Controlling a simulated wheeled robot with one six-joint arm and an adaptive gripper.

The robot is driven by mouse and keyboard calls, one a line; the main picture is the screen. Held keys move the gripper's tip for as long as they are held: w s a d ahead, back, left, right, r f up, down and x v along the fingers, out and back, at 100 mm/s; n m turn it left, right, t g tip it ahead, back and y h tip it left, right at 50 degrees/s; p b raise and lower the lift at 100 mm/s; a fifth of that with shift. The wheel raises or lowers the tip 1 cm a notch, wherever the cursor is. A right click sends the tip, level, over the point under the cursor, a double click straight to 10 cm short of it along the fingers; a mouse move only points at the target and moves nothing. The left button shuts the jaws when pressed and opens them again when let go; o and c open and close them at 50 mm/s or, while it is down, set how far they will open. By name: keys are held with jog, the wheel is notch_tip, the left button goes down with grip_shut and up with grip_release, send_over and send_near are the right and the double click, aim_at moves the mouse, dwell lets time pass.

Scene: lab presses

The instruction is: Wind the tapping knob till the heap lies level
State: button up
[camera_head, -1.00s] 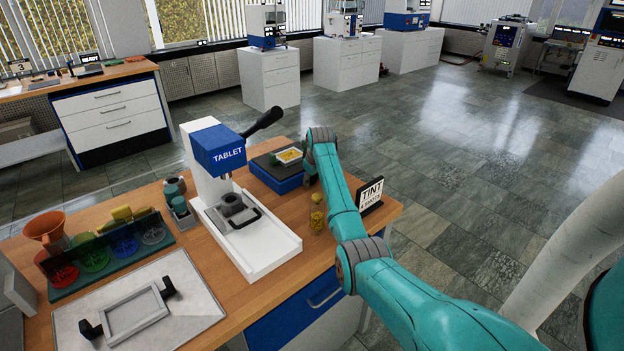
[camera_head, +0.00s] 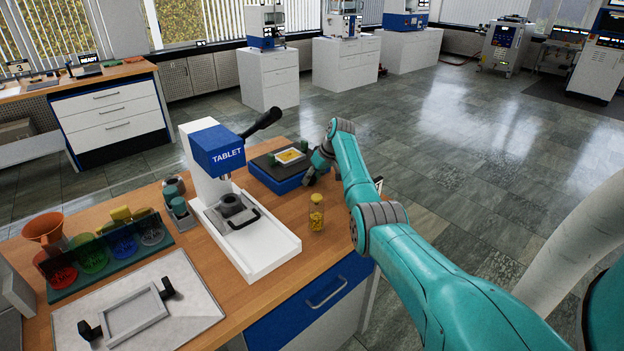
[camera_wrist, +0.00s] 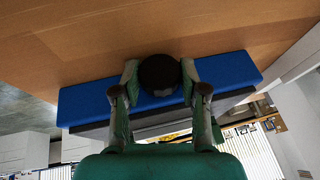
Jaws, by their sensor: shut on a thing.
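The tapping unit is a low blue box (camera_head: 274,181) with a dark top, at the back right of the bench. On its top sits a pale-rimmed tray (camera_head: 279,161) holding a yellow heap (camera_head: 290,156). The heap is too small to judge how level it lies. In the wrist view, a dark round knob (camera_wrist: 159,72) stands out from the blue side of the box (camera_wrist: 228,72). My gripper (camera_wrist: 159,80) has a finger on either side of the knob and is shut on it. In the head view my gripper (camera_head: 311,174) is at the box's right end and hides the knob.
A white press marked TABLET (camera_head: 218,150) stands left of the box. A vial with yellow contents (camera_head: 316,213) stands near the bench's front edge, close to my arm. A funnel (camera_head: 43,228), coloured dishes and a frame on a metal plate (camera_head: 135,315) lie at left.

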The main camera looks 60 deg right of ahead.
jog(key=shift+f, duration=0.1)
jog(key=o, duration=1.1)
jog(key=v, duration=1.2)
jog(key=shift+s, duration=0.1)
jog(key=shift+a, duration=0.1)
